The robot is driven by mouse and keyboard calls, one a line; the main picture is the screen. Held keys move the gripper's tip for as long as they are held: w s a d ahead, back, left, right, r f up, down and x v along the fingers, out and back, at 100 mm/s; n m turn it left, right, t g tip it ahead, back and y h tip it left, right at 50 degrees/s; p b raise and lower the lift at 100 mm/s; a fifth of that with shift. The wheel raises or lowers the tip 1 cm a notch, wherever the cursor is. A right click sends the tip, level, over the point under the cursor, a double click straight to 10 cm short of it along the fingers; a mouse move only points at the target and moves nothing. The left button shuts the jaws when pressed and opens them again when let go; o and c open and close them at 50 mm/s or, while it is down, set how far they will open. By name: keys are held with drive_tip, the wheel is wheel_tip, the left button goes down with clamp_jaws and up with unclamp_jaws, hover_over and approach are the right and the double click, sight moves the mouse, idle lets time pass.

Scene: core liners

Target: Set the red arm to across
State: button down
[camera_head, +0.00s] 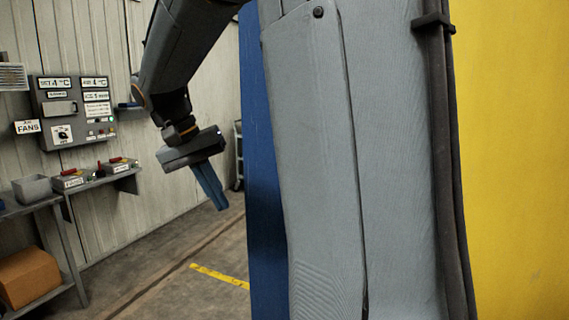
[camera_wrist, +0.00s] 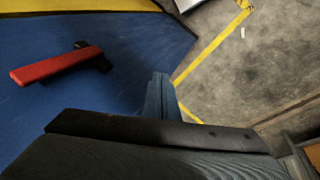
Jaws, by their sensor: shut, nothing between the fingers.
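The red arm (camera_wrist: 57,66) is a straight red bar on a dark pivot block (camera_wrist: 92,54), mounted on a blue panel (camera_wrist: 130,40) in the wrist view. The bar slants slightly, its free end to the left and its pivot end to the right. In the head view the blue panel (camera_head: 257,150) shows as a narrow strip, and the red arm is not visible. My gripper (camera_head: 212,190) hangs left of that strip, its blue fingers shut and pointing down. In the wrist view the closed fingers (camera_wrist: 160,92) are right of the red arm, apart from it and empty.
A large grey form (camera_head: 370,160) blocks the middle of the head view, with a yellow surface (camera_head: 510,160) to its right. A control panel (camera_head: 75,108) and shelf (camera_head: 98,182) with small red-handled boxes stand left. The floor (camera_head: 180,265) below my gripper is clear.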

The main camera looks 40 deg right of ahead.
drive_tip(key=d+r+m+g+h, duration=0.1)
drive_tip(key=d+r+m, duration=0.2)
drive_tip(key=r, duration=0.5)
drive_tip(key=s+d+r+m+g+h, duration=0.1)
drive_tip(key=d+r+m, duration=0.2)
drive_tip(key=r, duration=0.4)
drive_tip(key=shift+s+r+m, duration=0.2)
drive_tip(key=shift+r+m, duration=0.15)
drive_tip(key=shift+m, duration=0.05)
drive_tip(key=x, duration=0.3)
drive_tip(key=p+x, duration=0.1)
drive_tip(key=x, duration=0.3)
drive_tip(key=p+x, duration=0.1)
drive_tip(key=x, duration=0.2)
drive_tip(key=shift+s+d+r, duration=0.1)
drive_tip(key=shift+s+d, duration=0.15)
drive_tip(key=shift+s, duration=0.05)
drive_tip(key=s+p, duration=0.1)
drive_tip(key=s+d, duration=0.1)
drive_tip(key=s, duration=0.1)
drive_tip(key=shift+s+d+p, duration=0.1)
drive_tip(key=shift+p, duration=0.3)
